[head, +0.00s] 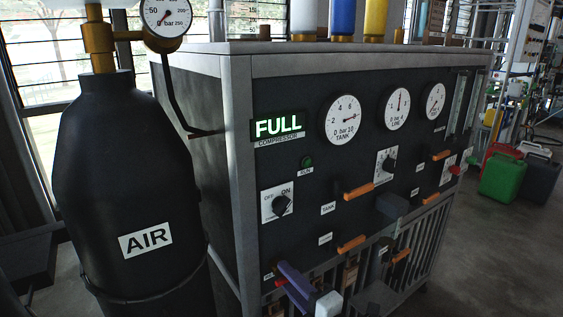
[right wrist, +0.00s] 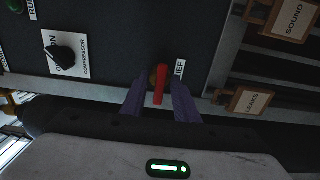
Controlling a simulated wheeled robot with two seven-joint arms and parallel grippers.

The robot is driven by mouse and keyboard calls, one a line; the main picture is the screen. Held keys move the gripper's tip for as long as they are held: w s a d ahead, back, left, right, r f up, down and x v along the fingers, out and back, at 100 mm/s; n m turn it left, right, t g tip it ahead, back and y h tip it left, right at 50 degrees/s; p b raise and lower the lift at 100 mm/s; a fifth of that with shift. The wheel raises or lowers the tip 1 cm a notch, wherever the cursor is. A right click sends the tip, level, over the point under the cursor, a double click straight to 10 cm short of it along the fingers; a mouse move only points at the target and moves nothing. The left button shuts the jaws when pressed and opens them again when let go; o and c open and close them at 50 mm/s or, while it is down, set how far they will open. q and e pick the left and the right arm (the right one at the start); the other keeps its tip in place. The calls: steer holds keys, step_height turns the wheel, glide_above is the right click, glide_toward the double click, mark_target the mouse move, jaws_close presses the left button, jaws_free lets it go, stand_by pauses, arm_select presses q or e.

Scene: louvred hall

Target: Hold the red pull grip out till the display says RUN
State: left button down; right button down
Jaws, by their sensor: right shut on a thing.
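The display (head: 278,127) on the dark panel reads FULL in green, above the word COMPRESSOR. The red pull grip (right wrist: 159,86) is at the lower edge of the panel beside a label ending in IEF. My right gripper (right wrist: 160,92) is shut on the red pull grip, with one purple finger on each side. In the head view my right gripper (head: 290,276) is at the lower left of the panel, and its fingers hide most of the grip. My left gripper is not in view.
A black AIR cylinder (head: 125,180) stands left of the panel. The OFF/ON knob (head: 281,205) is above the grip. Orange handles (head: 358,191) stick out to the right, and gauges (head: 343,120) sit above. Green and dark cans (head: 501,178) stand on the floor at right.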

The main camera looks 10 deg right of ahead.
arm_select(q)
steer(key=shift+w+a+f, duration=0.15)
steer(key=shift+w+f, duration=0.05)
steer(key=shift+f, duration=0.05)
arm_select(e)
steer(key=shift+s+d+f, duration=0.2)
steer(key=shift+s+f, duration=0.2)
steer(key=shift+f, duration=0.05)
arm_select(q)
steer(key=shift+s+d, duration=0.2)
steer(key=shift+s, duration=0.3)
arm_select(e)
steer(key=shift+s+d+r, duration=0.2)
steer(key=shift+s+r, duration=0.2)
steer(key=shift+s, duration=0.1)
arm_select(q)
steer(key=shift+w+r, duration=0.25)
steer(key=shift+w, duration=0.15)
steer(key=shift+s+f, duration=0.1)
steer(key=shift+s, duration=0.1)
arm_select(e)
steer(key=shift+a, duration=0.15)
stand_by(0.6)
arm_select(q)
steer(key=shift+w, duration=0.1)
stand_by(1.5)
arm_select(e)
steer(key=shift+f, duration=0.1)
